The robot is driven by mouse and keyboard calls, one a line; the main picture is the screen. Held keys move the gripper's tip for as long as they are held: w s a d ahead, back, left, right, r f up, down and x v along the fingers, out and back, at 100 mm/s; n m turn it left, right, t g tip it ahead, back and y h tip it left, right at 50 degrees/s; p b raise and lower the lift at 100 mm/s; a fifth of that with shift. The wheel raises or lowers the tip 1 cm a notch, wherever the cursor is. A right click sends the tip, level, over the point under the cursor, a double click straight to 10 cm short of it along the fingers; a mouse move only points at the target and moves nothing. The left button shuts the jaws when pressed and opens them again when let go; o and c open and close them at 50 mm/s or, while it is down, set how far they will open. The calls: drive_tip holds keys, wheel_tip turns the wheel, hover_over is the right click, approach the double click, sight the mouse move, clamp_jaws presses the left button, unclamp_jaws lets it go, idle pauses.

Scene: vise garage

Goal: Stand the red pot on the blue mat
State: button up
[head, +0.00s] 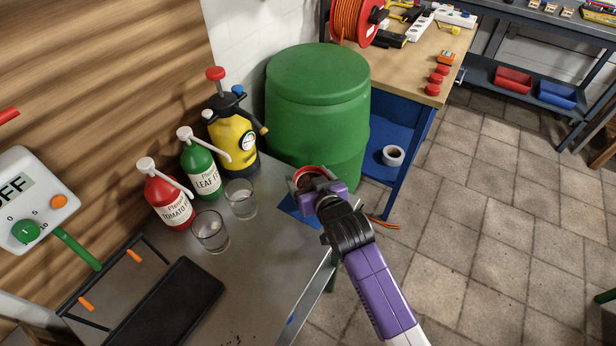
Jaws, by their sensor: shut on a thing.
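The red pot (298,173) is at the far right end of the metal bench, in front of the green barrel. Dark soil shows inside its rim. My gripper (313,187) is shut on the red pot and covers much of its near side. The blue mat (287,205) lies flat on the bench, mostly hidden beneath the pot and my gripper. The pot appears over the mat, but I cannot tell whether its base touches it.
A red bottle (169,199), a green bottle (203,168) and a yellow sprayer (234,140) stand left of the pot. Two clear glasses (211,235) (241,200) are nearby. The green barrel (318,105) stands close behind. A black tray (165,305) lies front left. The bench middle is clear.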

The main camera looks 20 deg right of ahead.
drive_tip(key=o, duration=1.5)
drive_tip(key=shift+f, duration=0.1)
drive_tip(key=shift+o, duration=0.2)
drive_tip(key=shift+s+r, duration=0.1)
drive_tip(key=shift+r, duration=0.1)
drive_tip(key=v, duration=1.1)
drive_tip(key=shift+s+r, duration=0.2)
drive_tip(key=shift+s, duration=0.15)
